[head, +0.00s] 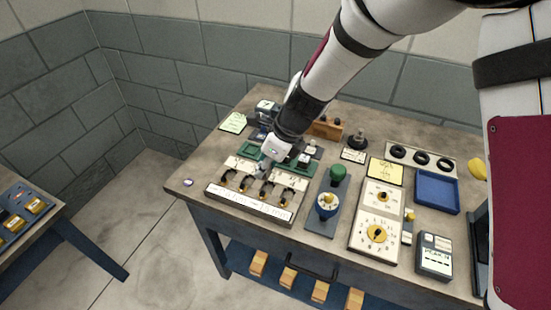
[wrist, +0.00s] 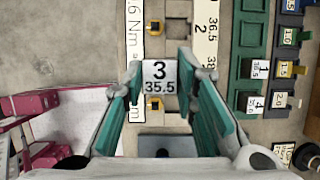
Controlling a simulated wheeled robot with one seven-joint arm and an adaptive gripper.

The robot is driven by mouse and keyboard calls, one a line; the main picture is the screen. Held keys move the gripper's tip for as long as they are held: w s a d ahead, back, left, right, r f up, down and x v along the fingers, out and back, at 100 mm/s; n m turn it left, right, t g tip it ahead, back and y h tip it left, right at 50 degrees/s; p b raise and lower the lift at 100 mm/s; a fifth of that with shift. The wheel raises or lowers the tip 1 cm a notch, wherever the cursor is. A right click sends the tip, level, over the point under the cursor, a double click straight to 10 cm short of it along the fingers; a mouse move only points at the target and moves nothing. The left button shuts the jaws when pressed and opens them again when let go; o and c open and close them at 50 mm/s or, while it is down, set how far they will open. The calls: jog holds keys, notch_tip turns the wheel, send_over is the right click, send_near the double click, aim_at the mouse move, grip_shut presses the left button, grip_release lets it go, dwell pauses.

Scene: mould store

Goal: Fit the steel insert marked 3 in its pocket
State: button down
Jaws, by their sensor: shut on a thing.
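The steel insert marked 3 and 35.5 (wrist: 158,86) is between the teal fingers of my gripper (wrist: 160,78), which is shut on it. In the head view my gripper (head: 263,170) is over the back side of the white fixture (head: 250,206), at its left half. A green tray (wrist: 246,60) holds inserts marked 1 and 4.
The lettered strip (wrist: 133,25) runs along the fixture's front. A stand with a green knob (head: 338,173), a dial panel (head: 375,232) and a blue tray (head: 437,191) are to the right. Small numbered blocks (wrist: 288,38) lie beyond the green tray. Bare bench shows at the left.

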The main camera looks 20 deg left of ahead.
jog(key=shift+w+f+b, duration=0.45)
jog(key=shift+f+b, duration=0.45)
jog(key=shift+f, duration=0.1)
jog(key=shift+w+f+b, duration=0.45)
jog(key=shift+f+b, duration=0.5)
jog(key=shift+f, duration=0.1)
jog(key=shift+w+f+b, duration=0.45)
jog(key=shift+f+b, duration=0.45)
jog(key=shift+f, duration=0.8)
jog(key=shift+s+a+f+p, duration=0.15)
jog(key=shift+f+p, duration=0.1)
jog(key=shift+p, duration=0.3)
jog(key=shift+s+f, duration=0.1)
jog(key=shift+f, duration=0.35)
jog(key=shift+r+p, duration=0.35)
jog(key=shift+p, duration=0.05)
dwell(0.6)
jog(key=shift+s+a, duration=0.15)
dwell(1.2)
jog(key=shift+r+p, duration=0.25)
jog(key=shift+p, duration=0.45)
